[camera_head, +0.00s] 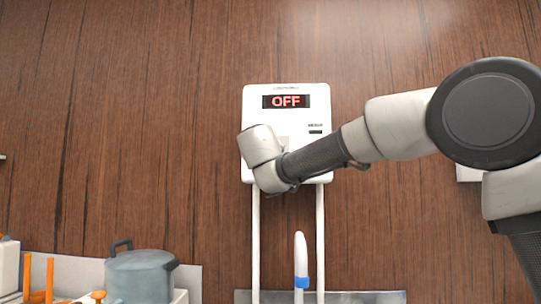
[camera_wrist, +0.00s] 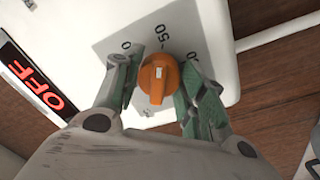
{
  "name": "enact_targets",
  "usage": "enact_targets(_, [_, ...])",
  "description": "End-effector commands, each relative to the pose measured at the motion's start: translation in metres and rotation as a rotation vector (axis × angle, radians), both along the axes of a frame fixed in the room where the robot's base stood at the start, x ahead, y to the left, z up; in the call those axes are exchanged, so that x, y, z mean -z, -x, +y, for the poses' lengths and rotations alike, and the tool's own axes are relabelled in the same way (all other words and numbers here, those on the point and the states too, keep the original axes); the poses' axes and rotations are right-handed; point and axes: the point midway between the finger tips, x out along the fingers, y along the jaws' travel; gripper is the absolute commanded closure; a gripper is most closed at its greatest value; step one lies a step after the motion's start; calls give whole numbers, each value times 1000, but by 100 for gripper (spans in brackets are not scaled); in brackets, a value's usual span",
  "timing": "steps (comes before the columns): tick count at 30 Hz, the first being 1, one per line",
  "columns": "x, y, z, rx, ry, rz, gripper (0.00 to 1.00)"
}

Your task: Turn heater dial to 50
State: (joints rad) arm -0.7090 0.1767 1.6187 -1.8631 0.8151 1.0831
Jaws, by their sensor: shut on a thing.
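The white heater (camera_head: 318,105) is mounted on the wooden wall, and its display (camera_head: 286,101) reads OFF in red. In the wrist view the display (camera_wrist: 34,82) also reads OFF. The orange dial (camera_wrist: 158,80) sits on a grey scale plate (camera_wrist: 118,40) with a 0, a 50 and another partly hidden mark. My gripper (camera_wrist: 160,85) has one finger on each side of the dial and is shut on it. In the head view my wrist covers the dial, and the fingers are hidden.
Two white pipes (camera_head: 255,235) run down from the heater. A white faucet-like spout with a blue band (camera_head: 301,265) stands below it. A grey pot (camera_head: 140,275) and orange-handled items (camera_head: 48,278) are at the lower left. The wall left of the heater is clear.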

Motion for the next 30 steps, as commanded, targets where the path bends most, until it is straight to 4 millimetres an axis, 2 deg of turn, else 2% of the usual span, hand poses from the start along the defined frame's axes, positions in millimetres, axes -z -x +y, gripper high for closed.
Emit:
enact_targets(10, [4,-1,0,0,0,6,83])
enact_targets(11, [4,-1,0,0,1,6,55])
enact_targets(14, [3,-1,0,0,1,6,37])
enact_targets(25, [1,3,0,0,-1,1,37])
enact_targets(30, [1,28,3,-4,-1,1,37])
